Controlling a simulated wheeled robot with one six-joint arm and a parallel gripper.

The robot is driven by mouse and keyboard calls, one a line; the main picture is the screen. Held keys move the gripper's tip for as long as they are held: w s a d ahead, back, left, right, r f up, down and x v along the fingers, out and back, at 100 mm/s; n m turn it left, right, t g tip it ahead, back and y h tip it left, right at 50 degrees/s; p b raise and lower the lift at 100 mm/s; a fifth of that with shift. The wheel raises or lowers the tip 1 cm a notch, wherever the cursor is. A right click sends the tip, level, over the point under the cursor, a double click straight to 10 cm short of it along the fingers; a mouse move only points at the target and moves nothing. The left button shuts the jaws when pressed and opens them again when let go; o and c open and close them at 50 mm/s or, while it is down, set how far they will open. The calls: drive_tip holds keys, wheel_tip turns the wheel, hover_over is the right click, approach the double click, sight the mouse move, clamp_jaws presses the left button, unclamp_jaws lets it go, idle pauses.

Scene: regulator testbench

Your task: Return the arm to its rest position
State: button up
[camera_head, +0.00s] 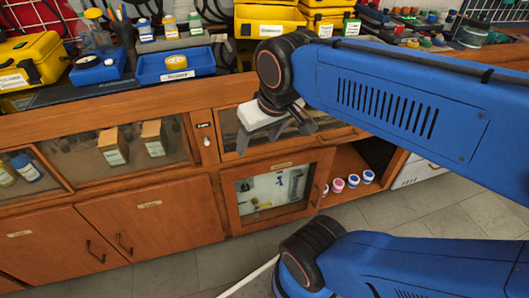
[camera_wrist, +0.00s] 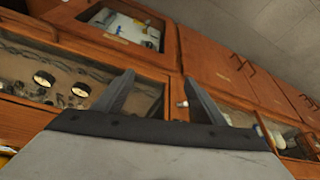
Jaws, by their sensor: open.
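My gripper (camera_head: 274,136) hangs from the end of my blue arm in front of the wooden bench cabinet. Its two grey fingers are apart and nothing is between them. The open fingers also show in the wrist view (camera_wrist: 161,97), pointing toward the cabinet front. My arm reaches in from the right in the head view, with its upper link above the bench edge and its lower link near the floor.
The wooden cabinet (camera_head: 160,222) has glazed panels and closed doors. An open shelf holds several small jars (camera_head: 338,185). On the bench stand a blue tray (camera_head: 176,65), a yellow case (camera_head: 28,65) and yellow bins (camera_head: 268,20). Grey tiled floor (camera_head: 405,207) lies in front.

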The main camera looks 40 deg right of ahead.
drive_tip(key=shift+s+d+f, duration=0.1)
drive_tip(key=shift+s+f, duration=0.45)
drive_tip(key=shift+f, duration=0.25)
drive_tip(key=shift+s+f, duration=0.55)
drive_tip(key=shift+f, duration=0.2)
